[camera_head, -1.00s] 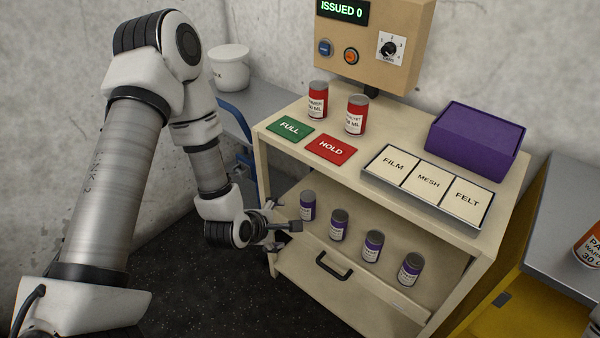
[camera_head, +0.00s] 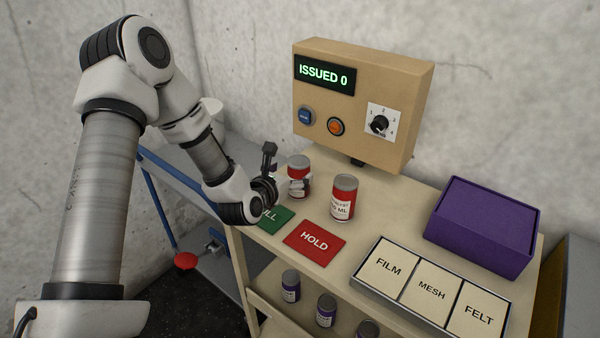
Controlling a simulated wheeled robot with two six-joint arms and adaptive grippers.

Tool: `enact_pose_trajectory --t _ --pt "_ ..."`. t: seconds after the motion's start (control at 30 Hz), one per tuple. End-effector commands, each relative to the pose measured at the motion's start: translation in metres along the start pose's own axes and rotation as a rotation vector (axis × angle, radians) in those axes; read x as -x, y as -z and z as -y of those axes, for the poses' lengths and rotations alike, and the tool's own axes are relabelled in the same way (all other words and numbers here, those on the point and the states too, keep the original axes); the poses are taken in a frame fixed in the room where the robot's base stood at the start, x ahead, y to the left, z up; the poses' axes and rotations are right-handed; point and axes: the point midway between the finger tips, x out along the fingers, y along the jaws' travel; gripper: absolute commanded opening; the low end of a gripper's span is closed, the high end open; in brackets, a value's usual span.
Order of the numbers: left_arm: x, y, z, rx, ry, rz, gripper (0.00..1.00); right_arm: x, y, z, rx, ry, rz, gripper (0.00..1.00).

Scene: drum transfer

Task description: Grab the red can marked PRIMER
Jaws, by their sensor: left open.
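Two red cans with grey lids and white labels stand upright on the cabinet top. The left red can (camera_head: 299,165) is behind the green FULL card, and its label is partly covered by my gripper. The right red can (camera_head: 343,192) stands behind the red HOLD card. The name on neither label can be read clearly. My left gripper (camera_head: 284,172) is open at the left side of the left can, with one finger raised and the other low across its front. I cannot tell whether it touches the can. My right gripper is out of view.
The green FULL card (camera_head: 271,219) lies partly under my gripper, with the red HOLD card (camera_head: 314,243) beside it. A control box (camera_head: 362,85) reads ISSUED 0. A purple bin (camera_head: 481,224) and a FILM, MESH, FELT tray (camera_head: 372,288) lie right. Purple-labelled cans (camera_head: 326,310) stand below.

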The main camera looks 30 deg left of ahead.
Motion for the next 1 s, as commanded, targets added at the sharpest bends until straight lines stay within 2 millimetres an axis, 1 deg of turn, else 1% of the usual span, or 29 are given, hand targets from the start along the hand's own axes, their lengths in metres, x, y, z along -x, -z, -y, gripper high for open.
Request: enact_pose_trajectory --t 0.03,0.1,0.2,0.3,0.43,0.47,0.5,0.57,0.6,0.67,0.7,1.0 --pt "-0.008 -0.002 0.001 -0.007 0.001 -0.003 0.91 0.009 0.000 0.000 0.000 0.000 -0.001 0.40" --pt "-0.022 -0.001 0.003 -0.007 0.002 -0.002 0.91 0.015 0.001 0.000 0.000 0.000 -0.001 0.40" --pt "-0.037 0.001 0.002 -0.004 0.001 -0.001 0.91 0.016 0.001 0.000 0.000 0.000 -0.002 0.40" --pt "-0.042 0.002 0.002 -0.002 0.001 -0.001 0.91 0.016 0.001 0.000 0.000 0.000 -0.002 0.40" --pt "-0.041 0.003 0.002 -0.002 0.001 -0.001 0.91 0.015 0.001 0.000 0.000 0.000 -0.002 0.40" --pt "-0.041 0.003 0.002 -0.002 0.001 -0.001 0.84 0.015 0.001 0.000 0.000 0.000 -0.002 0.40" --pt "-0.041 0.003 0.002 -0.002 0.001 -0.001 0.70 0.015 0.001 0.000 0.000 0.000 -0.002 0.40" --pt "-0.041 0.003 0.002 -0.002 0.001 -0.001 0.48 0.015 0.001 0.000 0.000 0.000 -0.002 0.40" --pt "-0.041 0.003 0.002 -0.002 0.001 -0.001 0.34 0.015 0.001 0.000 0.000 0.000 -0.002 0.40" --pt "-0.041 0.003 0.002 -0.002 0.001 -0.001 0.13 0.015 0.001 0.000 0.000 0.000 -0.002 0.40" --pt "-0.041 0.003 0.002 -0.002 0.001 -0.002 0.09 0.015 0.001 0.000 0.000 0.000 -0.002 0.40" --pt "-0.041 0.002 0.001 -0.002 0.001 -0.003 0.09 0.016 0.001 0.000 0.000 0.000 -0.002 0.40"
